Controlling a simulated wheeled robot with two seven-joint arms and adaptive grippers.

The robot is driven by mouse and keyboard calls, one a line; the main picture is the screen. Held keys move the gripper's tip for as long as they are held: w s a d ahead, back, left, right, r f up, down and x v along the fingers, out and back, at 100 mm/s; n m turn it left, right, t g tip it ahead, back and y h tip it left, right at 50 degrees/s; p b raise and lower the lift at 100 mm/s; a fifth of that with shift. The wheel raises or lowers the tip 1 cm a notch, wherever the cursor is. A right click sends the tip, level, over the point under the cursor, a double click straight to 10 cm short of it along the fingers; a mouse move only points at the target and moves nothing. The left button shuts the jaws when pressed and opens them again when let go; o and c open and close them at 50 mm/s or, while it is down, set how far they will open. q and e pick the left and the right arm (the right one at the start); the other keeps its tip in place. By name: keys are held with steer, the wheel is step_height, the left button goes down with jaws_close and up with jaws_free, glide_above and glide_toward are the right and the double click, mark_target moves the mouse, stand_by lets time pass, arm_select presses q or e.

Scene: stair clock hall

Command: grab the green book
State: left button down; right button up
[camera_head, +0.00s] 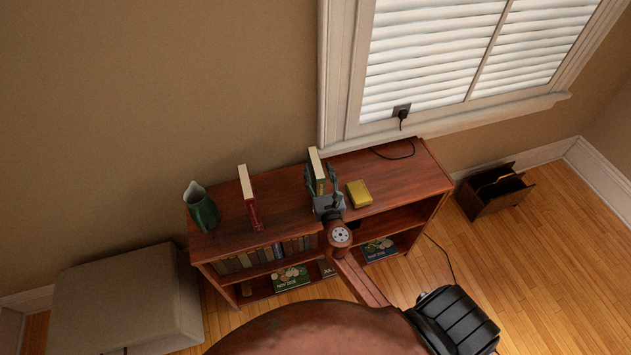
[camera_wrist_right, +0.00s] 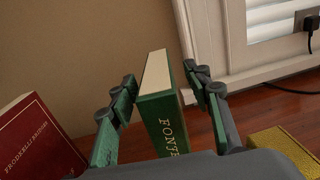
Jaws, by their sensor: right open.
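The green book (camera_head: 317,171) stands upright on top of the wooden bookcase, below the window's left side. In the right wrist view the green book (camera_wrist_right: 163,112) shows its spine with light lettering and its pale page edge. My right gripper (camera_head: 321,180) is open at the green book. In the right wrist view its fingers (camera_wrist_right: 164,98) stand on either side of the book, with a gap visible on each side. The lower part of the book is hidden behind the gripper body. My left gripper is not in view.
A green pitcher (camera_head: 202,207) stands at the left end of the bookcase top (camera_head: 285,194). A black cord (camera_head: 397,156) lies toward the back right.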

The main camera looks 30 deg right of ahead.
steer(key=x, duration=0.3)
steer(key=c, duration=0.5)
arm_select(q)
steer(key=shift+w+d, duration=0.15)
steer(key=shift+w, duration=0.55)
arm_select(e)
jaws_close()
steer(key=shift+r, duration=0.1)
